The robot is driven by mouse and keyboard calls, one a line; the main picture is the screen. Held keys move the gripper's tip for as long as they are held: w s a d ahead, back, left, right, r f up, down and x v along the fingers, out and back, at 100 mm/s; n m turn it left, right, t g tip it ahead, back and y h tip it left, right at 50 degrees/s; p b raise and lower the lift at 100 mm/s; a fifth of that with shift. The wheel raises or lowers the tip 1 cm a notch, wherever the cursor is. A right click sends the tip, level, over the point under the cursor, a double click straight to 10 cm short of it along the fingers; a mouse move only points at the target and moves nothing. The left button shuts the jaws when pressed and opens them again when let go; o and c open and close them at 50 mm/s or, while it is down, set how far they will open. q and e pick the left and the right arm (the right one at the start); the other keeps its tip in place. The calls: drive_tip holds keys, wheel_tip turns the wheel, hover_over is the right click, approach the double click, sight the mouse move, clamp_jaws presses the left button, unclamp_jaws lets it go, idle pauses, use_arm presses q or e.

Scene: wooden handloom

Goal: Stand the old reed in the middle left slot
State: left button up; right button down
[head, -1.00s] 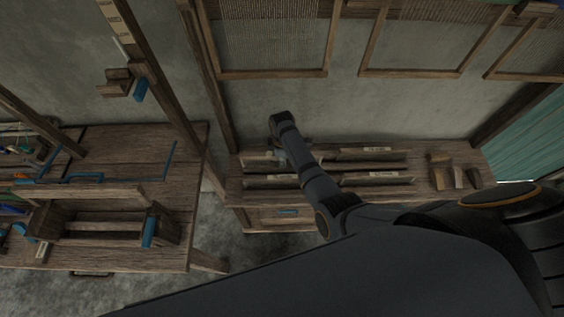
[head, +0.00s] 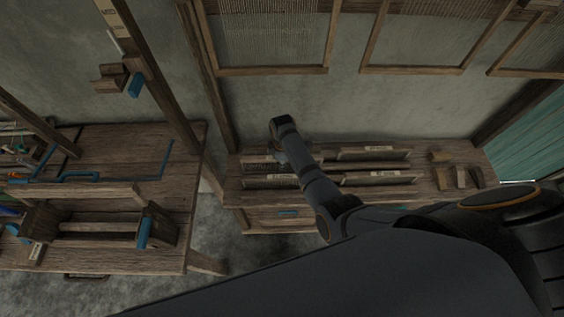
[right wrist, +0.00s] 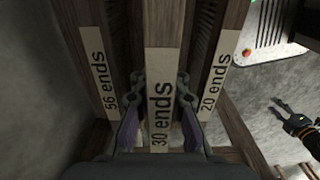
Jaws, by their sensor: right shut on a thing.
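My right gripper (right wrist: 160,112) is shut on the wooden reed labelled "30 ends" (right wrist: 160,65) in the right wrist view, one finger on each side. This held reed stands between a reed labelled "56 ends" (right wrist: 97,60) on the left and one labelled "20 ends" (right wrist: 216,75) on the right. Its lower edge is hidden, so I cannot tell if it is seated in a slot. In the head view the right gripper (head: 282,157) is over the left part of the slotted rack (head: 232,187), mostly hidden by my arm. A dark gripper, seemingly my left (right wrist: 290,115), shows small over the floor.
More labelled reeds (head: 375,153) stand in the rack's right part. Several small wooden blocks (head: 461,177) sit at its right end. A wooden loom bench (head: 120,150) with blue parts stands to the left. Framed screens (head: 270,35) hang on the wall behind.

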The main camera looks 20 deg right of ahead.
drive_tip(key=shift+f+b, duration=1.4)
drive_tip(key=shift+f, duration=0.75)
drive_tip(key=c, duration=1.3)
unclamp_jaws()
drive_tip(key=shift+o, duration=0.2)
drive_tip(key=shift+r, duration=0.1)
wheel_tip(320, 180, up, 12)
drive_tip(key=shift+f, duration=0.1)
drive_tip(key=shift+s, duration=0.1)
